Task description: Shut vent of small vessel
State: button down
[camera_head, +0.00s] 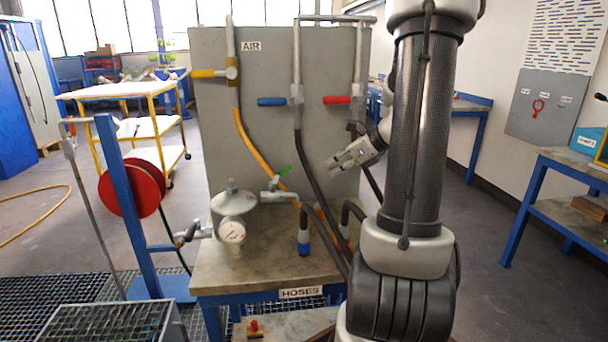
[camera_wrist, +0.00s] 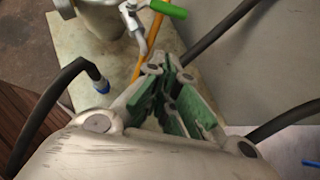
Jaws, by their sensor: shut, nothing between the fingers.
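The small vessel (camera_head: 234,203) is a pale metal pot with a domed lid and a round gauge, standing on the bench. A short vent pipe with a valve (camera_head: 274,194) sticks out on its right side. The vent's green handle (camera_head: 284,170) slants up and to the right from the valve. In the wrist view the green handle (camera_wrist: 166,9) lies at the top, with the vessel (camera_wrist: 100,14) to its left. My gripper (camera_head: 336,164) is to the right of the handle, apart from it. In the wrist view my gripper (camera_wrist: 168,64) has its green-padded fingers together, with nothing between them.
Black hoses (camera_head: 318,225) and a yellow hose (camera_head: 256,150) run close by the vessel. The grey panel (camera_head: 215,120) behind carries valves with yellow (camera_head: 206,73), blue (camera_head: 271,101) and red (camera_head: 337,100) handles. A red hose reel (camera_head: 130,187) stands left of the bench.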

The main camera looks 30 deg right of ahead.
aim_at(281, 175)
jog(key=w+a+f, duration=0.2)
jog(key=w, duration=0.3)
jog(key=w+a+f, duration=0.3)
jog(key=w, duration=0.2)
jog(key=shift+a+f, duration=0.25)
jog(key=shift+a, duration=0.1)
jog(key=shift+w, duration=0.15)
jog(key=shift+w+n+y, duration=0.2)
jog(key=shift+n+y, duration=0.1)
jog(key=shift+y, duration=0.1)
